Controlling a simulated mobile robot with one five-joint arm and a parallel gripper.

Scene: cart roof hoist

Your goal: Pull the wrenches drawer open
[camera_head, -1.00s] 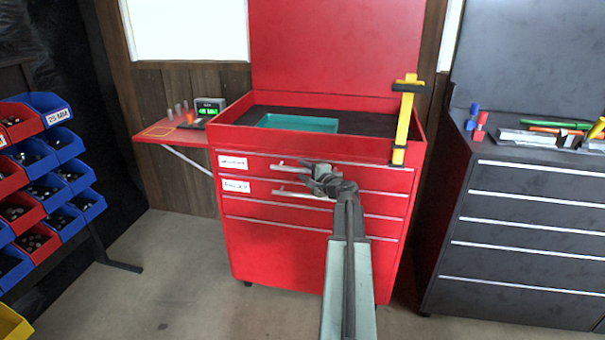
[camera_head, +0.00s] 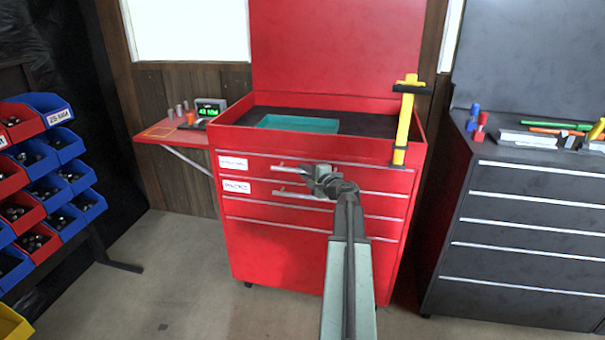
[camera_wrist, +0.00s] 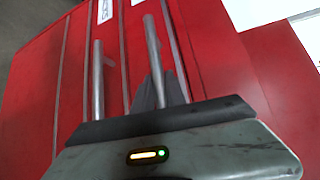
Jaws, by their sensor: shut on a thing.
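The red tool chest (camera_head: 300,255) stands ahead with its drawers flush. Its top drawer (camera_head: 250,163) has a white label (camera_head: 233,163), too blurred to read, and a grey bar handle (camera_head: 287,167). The drawer below has a similar label (camera_head: 236,187) and handle (camera_head: 290,195). My gripper (camera_head: 314,176) is shut on the top drawer's handle near its right end. In the wrist view the picture is turned: the top handle (camera_wrist: 152,45) runs down to my grey fingers (camera_wrist: 152,92), and the lower handle (camera_wrist: 97,75) stands free to the left.
A yellow and black clamp-like tool (camera_head: 403,125) stands at the chest's right front edge. A teal tray (camera_head: 298,124) lies on top. A red side shelf (camera_head: 172,132) juts out left. A dark cabinet (camera_head: 525,230) stands close on the right.

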